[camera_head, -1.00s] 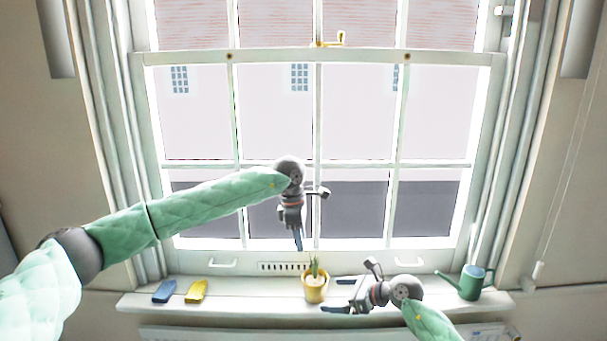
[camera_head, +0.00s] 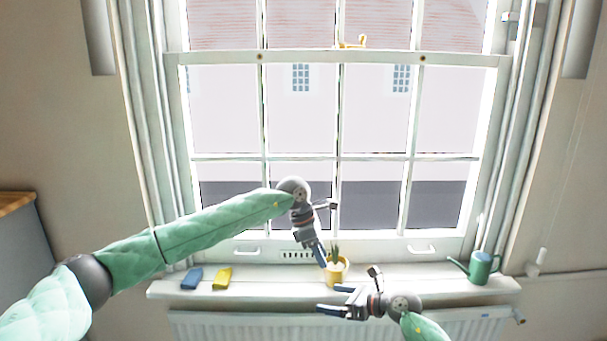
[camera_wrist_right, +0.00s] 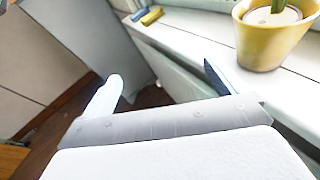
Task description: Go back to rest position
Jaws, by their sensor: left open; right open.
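My left gripper (camera_head: 318,254) is in front of the window, pointing down, with its fingertips by the potted plant in the head view. My right gripper (camera_head: 332,299) is lower, in front of the sill's edge, and points left. In the right wrist view its two fingers (camera_wrist_right: 160,85) stand wide apart with nothing between them. The yellow pot (camera_head: 336,272) with a small green plant stands upright on the white sill; it also shows in the right wrist view (camera_wrist_right: 262,45). Whether the left fingers touch the plant cannot be told.
A blue block (camera_head: 192,278) and a yellow block (camera_head: 222,279) lie on the left of the sill (camera_head: 265,287). A green watering can (camera_head: 480,267) stands at its right end. A radiator (camera_head: 235,323) is below. A wooden-topped cabinet (camera_head: 15,203) is at far left.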

